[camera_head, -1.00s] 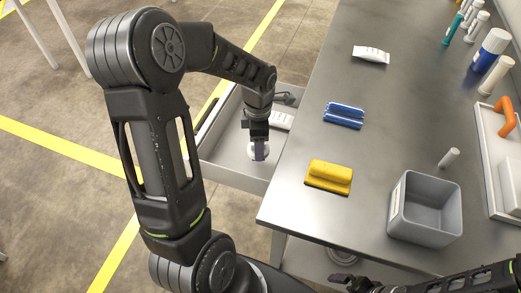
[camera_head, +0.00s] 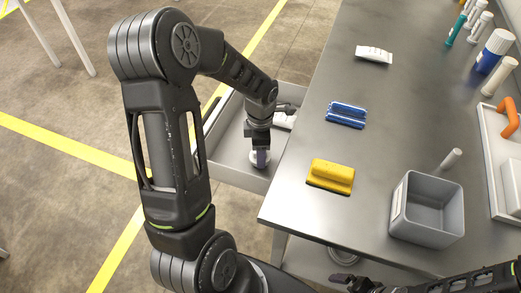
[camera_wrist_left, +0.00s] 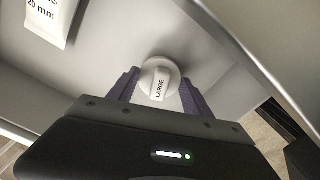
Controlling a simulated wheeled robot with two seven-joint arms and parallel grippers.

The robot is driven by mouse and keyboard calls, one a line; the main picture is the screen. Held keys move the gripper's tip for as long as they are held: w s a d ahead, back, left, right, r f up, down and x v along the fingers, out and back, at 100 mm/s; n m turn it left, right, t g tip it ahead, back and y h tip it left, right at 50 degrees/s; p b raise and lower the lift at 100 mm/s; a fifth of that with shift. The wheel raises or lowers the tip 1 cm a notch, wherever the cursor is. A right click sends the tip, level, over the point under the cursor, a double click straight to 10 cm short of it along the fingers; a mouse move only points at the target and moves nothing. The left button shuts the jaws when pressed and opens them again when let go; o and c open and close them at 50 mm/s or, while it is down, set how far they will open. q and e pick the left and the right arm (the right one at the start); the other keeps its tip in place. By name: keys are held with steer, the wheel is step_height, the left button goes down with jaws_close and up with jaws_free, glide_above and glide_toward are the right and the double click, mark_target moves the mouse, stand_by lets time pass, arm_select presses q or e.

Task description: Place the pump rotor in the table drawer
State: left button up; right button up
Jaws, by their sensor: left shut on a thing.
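The pump rotor is a round white piece with a raised bar labelled "LARGE" (camera_wrist_left: 160,80). It sits between the purple fingers of my left gripper (camera_wrist_left: 158,92), which is shut on it. In the head view the left gripper (camera_head: 261,158) points down inside the open grey table drawer (camera_head: 225,158), with the white rotor partly hidden around its fingertips. I cannot tell whether the rotor touches the drawer floor. My right gripper (camera_head: 345,280) is low at the table's front edge, dark and small; its jaw state is unclear.
A white tube (camera_wrist_left: 50,18) lies in the drawer's far part. On the table (camera_head: 300,215) are a yellow block (camera_head: 330,175), a blue piece (camera_head: 346,114), another white tube (camera_head: 374,54), a grey bin (camera_head: 428,212) and several bottles at the back right.

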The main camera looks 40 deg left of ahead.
arm_select(q)
steer(key=o, duration=1.5)
steer(key=shift+c, duration=0.2)
step_height(320, 180, up, 12)
steer(key=shift+p, duration=0.4)
steer(key=shift+r, duration=0.1)
